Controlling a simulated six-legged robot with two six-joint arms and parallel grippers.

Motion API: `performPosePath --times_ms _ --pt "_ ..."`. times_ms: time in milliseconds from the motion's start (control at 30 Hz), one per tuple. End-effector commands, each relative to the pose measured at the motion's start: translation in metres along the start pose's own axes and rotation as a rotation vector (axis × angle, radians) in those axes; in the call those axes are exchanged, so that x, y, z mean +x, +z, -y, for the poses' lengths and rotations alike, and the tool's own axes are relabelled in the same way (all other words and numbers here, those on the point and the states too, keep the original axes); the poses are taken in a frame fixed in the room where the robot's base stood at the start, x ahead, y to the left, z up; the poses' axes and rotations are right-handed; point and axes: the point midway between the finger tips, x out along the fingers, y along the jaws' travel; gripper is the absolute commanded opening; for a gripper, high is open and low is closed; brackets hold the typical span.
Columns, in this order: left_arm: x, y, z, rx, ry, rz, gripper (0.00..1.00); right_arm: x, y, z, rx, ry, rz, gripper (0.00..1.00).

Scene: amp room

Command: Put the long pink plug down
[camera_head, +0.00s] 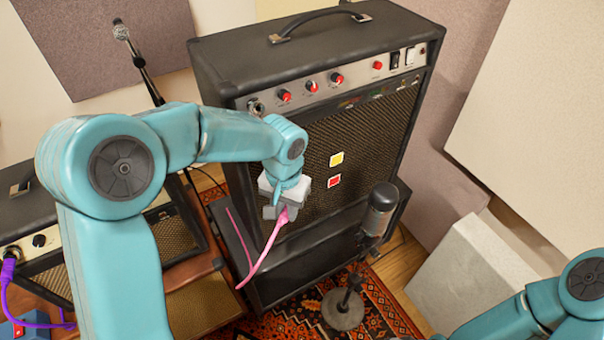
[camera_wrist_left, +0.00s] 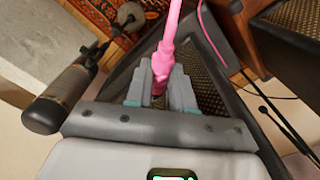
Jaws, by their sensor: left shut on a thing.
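The long pink plug (camera_head: 283,218) is between the fingers of my left gripper (camera_head: 280,205), with its pink cable (camera_head: 258,264) hanging down and to the left. In the left wrist view the pink plug (camera_wrist_left: 163,62) shows between the two grey fingers of my left gripper (camera_wrist_left: 161,84), which is shut on it. The plug's tip is hidden by the fingers. The gripper is in front of the large black amp's grille (camera_head: 372,130), above the dark lower cabinet (camera_head: 315,262). My right arm shows at the lower right, but its gripper is out of view.
A dark microphone (camera_head: 378,212) on a round-based stand (camera_head: 343,308) stands right of my left gripper. The large amp (camera_head: 240,66) has red knobs and a jack socket (camera_head: 256,106). A smaller amp (camera_head: 38,262) at the left has a purple plug (camera_head: 9,262). A patterned rug (camera_head: 385,312) covers the floor.

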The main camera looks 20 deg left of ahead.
Motion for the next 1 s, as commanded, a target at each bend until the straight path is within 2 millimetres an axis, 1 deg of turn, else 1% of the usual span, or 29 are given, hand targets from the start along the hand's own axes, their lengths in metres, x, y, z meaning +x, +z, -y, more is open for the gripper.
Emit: performPosePath --times_ms 300,400,500,533,567,600,667,700,733,767,800,833,933,967,1000 --pt "-0.018 0.004 -0.085 0.396 -0.001 -0.002 0.0 0.0 0.0 0.0 0.0 0.0 0.001 0.0" --pt "-0.023 0.006 -0.106 0.502 -0.001 -0.001 0.0 0.0 0.0 0.0 0.0 0.0 0.0 0.0" --pt "-0.026 0.006 -0.121 0.577 -0.001 0.0 0.0 0.0 0.0 0.0 0.0 0.0 0.0 0.0" --pt "-0.026 0.007 -0.125 0.593 -0.001 0.0 0.0 0.0 0.0 0.0 0.0 0.0 0.0 0.03" --pt "-0.027 0.007 -0.127 0.606 -0.001 0.0 0.0 0.0 0.0 0.0 0.0 0.0 0.0 0.13" --pt "-0.028 0.007 -0.13 0.619 -0.001 0.0 0.0 0.0 0.0 0.0 0.0 0.0 0.0 0.26" --pt "-0.028 0.007 -0.132 0.629 -0.001 0.0 0.0 0.0 0.0 0.0 0.0 0.0 0.001 0.46" --pt "-0.029 0.007 -0.132 0.632 -0.001 0.0 0.0 0.0 0.0 0.0 0.001 0.0 0.0 0.59" --pt "-0.029 0.007 -0.132 0.633 -0.001 0.0 0.0 0.0 -0.001 0.0 0.002 0.0 -0.003 0.68" --pt "-0.029 0.007 -0.132 0.633 -0.001 0.0 0.0 0.0 -0.002 0.0 0.001 -0.001 -0.012 0.78" --pt "-0.029 0.007 -0.132 0.632 -0.001 0.0 0.0 0.0 -0.006 0.002 -0.012 -0.007 -0.029 0.91" --pt "-0.028 0.007 -0.132 0.632 -0.001 0.0 0.0 0.0 -0.009 0.004 -0.032 -0.017 -0.045 1.0" --pt "-0.029 0.007 -0.132 0.631 -0.001 0.0 0.0 -0.003 -0.023 0.017 -0.146 -0.074 -0.119 1.0" --pt "-0.029 0.007 -0.132 0.631 -0.001 0.0 0.0 -0.006 -0.03 0.023 -0.194 -0.099 -0.154 1.0" --pt "-0.029 0.007 -0.132 0.63 -0.001 0.0 0.0 -0.015 -0.042 0.034 -0.268 -0.139 -0.212 1.0"
